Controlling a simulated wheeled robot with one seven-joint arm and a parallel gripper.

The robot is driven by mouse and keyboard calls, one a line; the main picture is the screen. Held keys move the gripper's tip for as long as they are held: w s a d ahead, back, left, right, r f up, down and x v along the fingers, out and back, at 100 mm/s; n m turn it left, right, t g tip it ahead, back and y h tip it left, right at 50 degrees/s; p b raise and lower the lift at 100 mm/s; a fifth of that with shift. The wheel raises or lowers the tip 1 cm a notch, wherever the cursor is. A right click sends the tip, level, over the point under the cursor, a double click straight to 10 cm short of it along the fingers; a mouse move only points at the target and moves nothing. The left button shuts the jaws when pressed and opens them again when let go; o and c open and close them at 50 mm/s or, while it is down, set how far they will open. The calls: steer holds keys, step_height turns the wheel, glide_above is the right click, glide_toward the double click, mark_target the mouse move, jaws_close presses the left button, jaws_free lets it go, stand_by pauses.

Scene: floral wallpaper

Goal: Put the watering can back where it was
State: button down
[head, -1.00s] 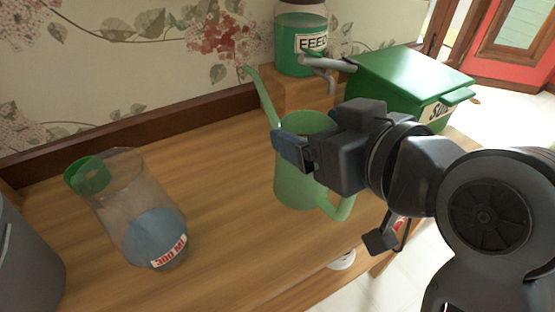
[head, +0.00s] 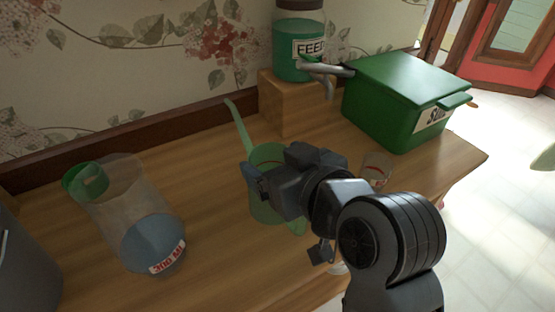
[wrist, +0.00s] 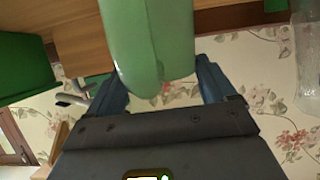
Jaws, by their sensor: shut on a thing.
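The green watering can (head: 264,155) is upright over the wooden counter, its long spout (head: 238,122) pointing up and to the left. My gripper (head: 256,182) is shut on the can's body from the front right and hides part of it. In the wrist view the can (wrist: 150,40) fills the space between the two blue fingers of my gripper (wrist: 160,86). I cannot tell whether the can's base touches the counter.
A clear container with a blue bottom (head: 130,215) stands to the left. A wooden block (head: 298,105) bears the feed jar (head: 300,62) behind the can. A green lidded box (head: 395,115) and a small glass (head: 376,168) are to the right. Counter (head: 215,190) left of the can is clear.

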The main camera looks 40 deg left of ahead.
jaws_free()
steer(key=shift+f, duration=0.15)
steer(key=v, duration=1.2)
steer(key=s+d+f+m+t+h, duration=0.25)
steer(key=d+f+m+t, duration=0.2)
steer(key=d+f, duration=0.4)
steer(key=s+d+f+m+t+h, duration=0.2)
steer(key=d+f+m+t+h, duration=0.3)
steer(key=d, duration=0.6)
steer(key=s+d+m+h, duration=0.2)
steer(key=s+d, duration=0.4)
steer(key=s, duration=0.3)
steer(key=s+d+r+m+h, duration=0.1)
steer(key=s+d+m+h, duration=0.1)
steer(key=s+d, duration=0.5)
steer(key=s+h, duration=0.1)
steer(key=s, duration=0.2)
steer(key=shift+r, duration=0.25)
